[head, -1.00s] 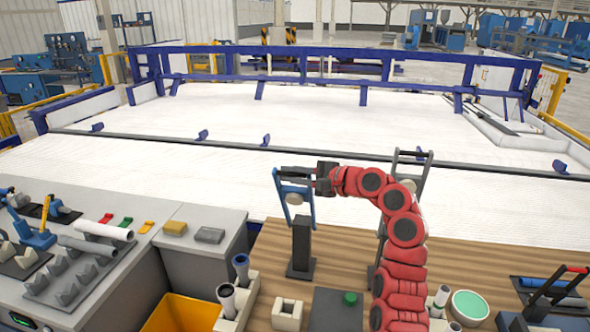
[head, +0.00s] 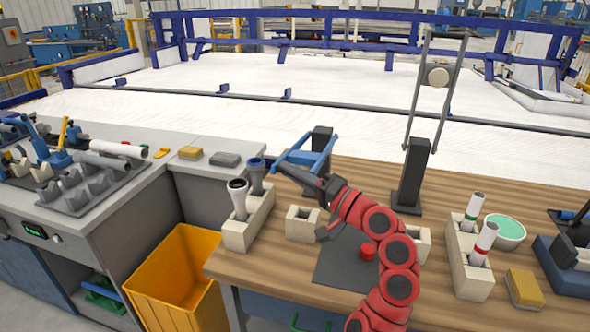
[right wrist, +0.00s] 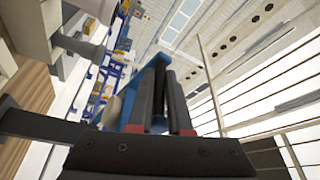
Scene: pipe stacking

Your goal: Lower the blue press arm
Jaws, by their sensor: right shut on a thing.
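The blue press arm (head: 318,160) is a blue frame on a dark post (head: 321,140) on the wooden table. It is swung down, close to level, with its end toward the front left. My right gripper (head: 287,168), on the red arm, is shut on the end of this frame. In the right wrist view the blue frame (right wrist: 134,92) shows at the dark fingers (right wrist: 162,110). The frame's round pressing disc is hidden in the head view. My left gripper is not in view.
A hollow cream block (head: 302,224) stands in front of the post. A cream holder (head: 249,224) with two upright pipes stands left of it. A second, grey press frame (head: 437,88) is raised at the right. A red button (head: 368,251) sits on a dark panel.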

